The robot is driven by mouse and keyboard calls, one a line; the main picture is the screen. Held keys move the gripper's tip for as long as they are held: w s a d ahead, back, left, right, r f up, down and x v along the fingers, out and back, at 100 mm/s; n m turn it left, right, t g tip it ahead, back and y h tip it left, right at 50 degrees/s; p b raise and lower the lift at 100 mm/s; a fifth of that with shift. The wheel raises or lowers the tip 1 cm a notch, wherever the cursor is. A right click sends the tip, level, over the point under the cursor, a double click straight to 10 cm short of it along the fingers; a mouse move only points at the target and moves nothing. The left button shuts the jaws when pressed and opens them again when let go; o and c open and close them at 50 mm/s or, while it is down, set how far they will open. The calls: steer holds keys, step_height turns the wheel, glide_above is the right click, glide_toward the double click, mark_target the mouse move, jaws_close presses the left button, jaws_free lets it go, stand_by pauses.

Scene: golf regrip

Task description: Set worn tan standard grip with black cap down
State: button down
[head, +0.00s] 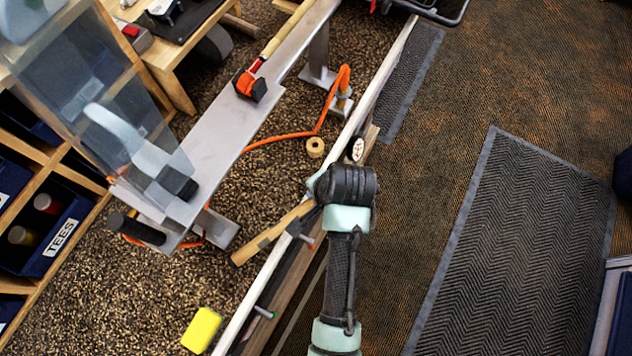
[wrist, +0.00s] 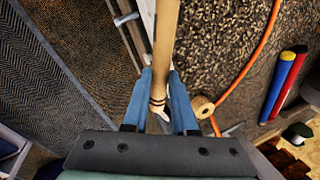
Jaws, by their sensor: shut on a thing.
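The worn tan grip (head: 277,233) slants down and left from my gripper (head: 302,218) in the head view, above the speckled surface. It has a dark patch partway along. In the wrist view the tan grip (wrist: 166,45) runs from the top edge down between the blue fingers of my gripper (wrist: 163,98), with thin dark bands near its lower end. My gripper is shut on it. I cannot make out a black cap for certain. I cannot tell whether the grip touches the surface below.
A tape roll (head: 315,147) and an orange hose (head: 284,138) lie on the speckled surface. A yellow block (head: 201,331) is at lower left. A grey metal beam (head: 221,122) holds a shaft with a red-black clamp (head: 250,84). A pale rail (head: 252,297) edges the surface; floor mats lie right.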

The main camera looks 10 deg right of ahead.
steer(key=shift+f, duration=1.05)
steer(key=shift+f, duration=0.1)
steer(key=c, duration=0.7)
jaws_free()
